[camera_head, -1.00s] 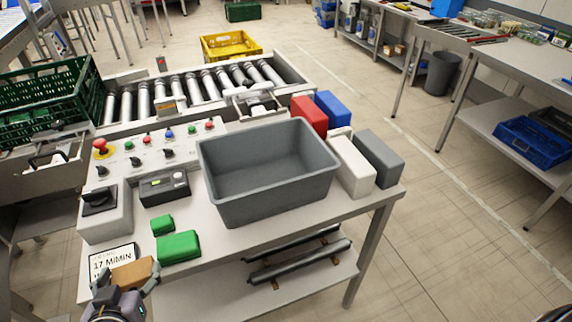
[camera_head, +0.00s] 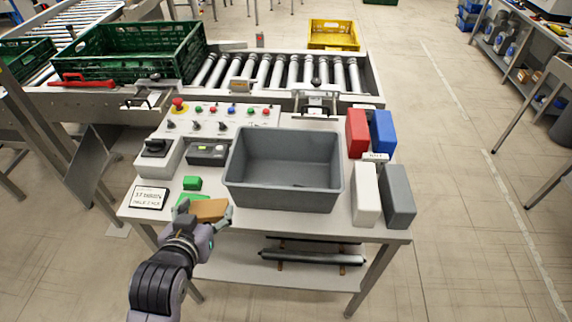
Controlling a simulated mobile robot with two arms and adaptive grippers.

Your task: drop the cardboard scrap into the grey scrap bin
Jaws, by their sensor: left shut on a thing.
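The cardboard scrap (camera_head: 209,209) is a small brown piece held between the fingers of my left gripper (camera_head: 206,213). The gripper is shut on it at the front edge of the table, over the larger green block. The grey scrap bin (camera_head: 285,199) is an open, deep grey tub standing on the table, just right of the gripper. Its visible inside looks empty apart from a small dark mark on the floor. The scrap is outside the bin, left of its front left corner. My right gripper is not in view.
Red (camera_head: 357,133), blue (camera_head: 382,132), white (camera_head: 365,194) and grey (camera_head: 397,195) boxes stand right of the bin. A roller conveyor with a green crate (camera_head: 130,66) runs behind.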

